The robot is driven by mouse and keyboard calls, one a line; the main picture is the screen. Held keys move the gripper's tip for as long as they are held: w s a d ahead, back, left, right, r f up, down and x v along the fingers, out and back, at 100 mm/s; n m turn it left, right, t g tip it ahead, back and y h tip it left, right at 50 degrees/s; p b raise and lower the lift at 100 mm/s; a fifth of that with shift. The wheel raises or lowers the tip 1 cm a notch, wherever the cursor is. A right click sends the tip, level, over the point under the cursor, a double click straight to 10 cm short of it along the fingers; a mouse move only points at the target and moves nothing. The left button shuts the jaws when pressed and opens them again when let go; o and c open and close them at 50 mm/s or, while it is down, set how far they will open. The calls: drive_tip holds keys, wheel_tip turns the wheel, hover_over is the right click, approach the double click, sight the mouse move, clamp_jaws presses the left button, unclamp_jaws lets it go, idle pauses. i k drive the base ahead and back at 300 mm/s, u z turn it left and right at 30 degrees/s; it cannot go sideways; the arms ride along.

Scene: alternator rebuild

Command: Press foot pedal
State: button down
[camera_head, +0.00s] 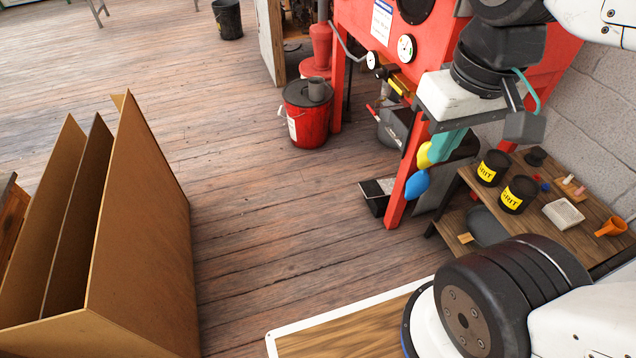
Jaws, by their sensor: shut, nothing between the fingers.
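The foot pedal (377,189), a low black unit with a pale plate on top, sits on the wooden floor beside the front leg of the red cabinet. The leg stands just to its right and may hide part of it. My gripper (446,146) hangs from my arm at the upper right, with teal fingers pointing down. The fingers look together, with nothing seen between them. In the picture my gripper is above and to the right of the pedal, apart from it. Its exact height and depth are hard to tell.
The red cabinet (362,38) stands behind. A red bucket (305,118) is left of the pedal. A low wooden bench (545,222) with black grit jars (493,167) is at the right. Large brown panels (140,235) stand at the left. Floor between is clear.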

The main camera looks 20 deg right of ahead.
sight(375, 188)
drive_tip(key=u, duration=0.45)
drive_tip(key=i, duration=1.25)
drive_tip(key=z, duration=0.75)
drive_tip(key=i, duration=0.35)
drive_tip(key=z, duration=0.35)
